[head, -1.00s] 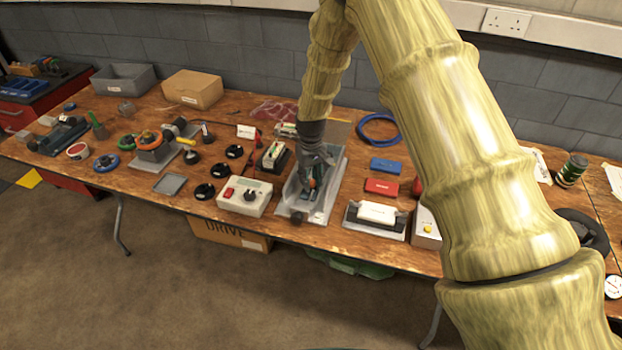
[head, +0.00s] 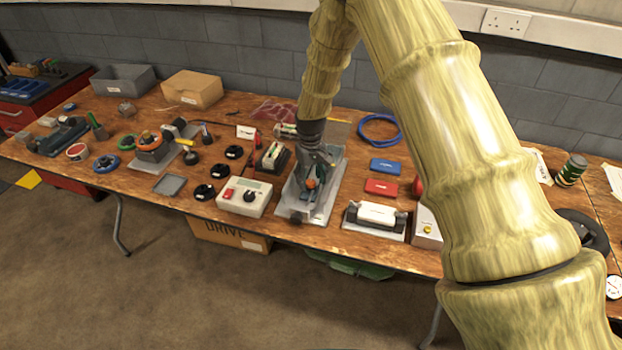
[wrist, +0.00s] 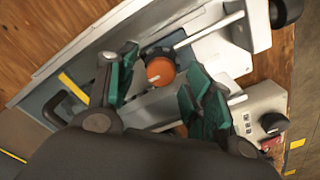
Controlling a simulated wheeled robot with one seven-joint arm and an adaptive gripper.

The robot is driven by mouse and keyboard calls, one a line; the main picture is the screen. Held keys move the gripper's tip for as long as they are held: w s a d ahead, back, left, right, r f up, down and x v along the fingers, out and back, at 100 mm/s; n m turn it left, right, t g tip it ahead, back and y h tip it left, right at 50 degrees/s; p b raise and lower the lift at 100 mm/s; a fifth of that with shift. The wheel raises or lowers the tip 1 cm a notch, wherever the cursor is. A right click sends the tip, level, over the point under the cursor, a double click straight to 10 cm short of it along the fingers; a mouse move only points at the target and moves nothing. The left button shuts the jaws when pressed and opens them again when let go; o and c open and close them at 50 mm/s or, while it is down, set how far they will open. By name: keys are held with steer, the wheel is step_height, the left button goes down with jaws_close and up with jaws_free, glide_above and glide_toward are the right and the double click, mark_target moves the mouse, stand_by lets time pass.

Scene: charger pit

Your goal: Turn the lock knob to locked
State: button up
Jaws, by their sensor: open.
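An orange round knob (wrist: 160,70) sits on the grey metal fixture (wrist: 90,45) in the wrist view. It also shows as a small orange spot (head: 311,184) under my gripper in the head view. My gripper (wrist: 158,64) is open above the fixture, its two green-padded fingers on either side of the orange knob. I cannot tell whether either finger touches it. No lock marking can be read, and part of the fixture is hidden by my gripper. The fixture's pale base (head: 325,205) shows in the head view.
A white control box (head: 244,197) with a red button and black knob stands left of the fixture. A white-topped unit (head: 376,214) and red (head: 381,187) and blue blocks (head: 385,166) lie to the right.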

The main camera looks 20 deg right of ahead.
mark_target(311, 182)
step_height(311, 182, up, 12)
steer(key=shift+f, duration=0.25)
stand_by(0.6)
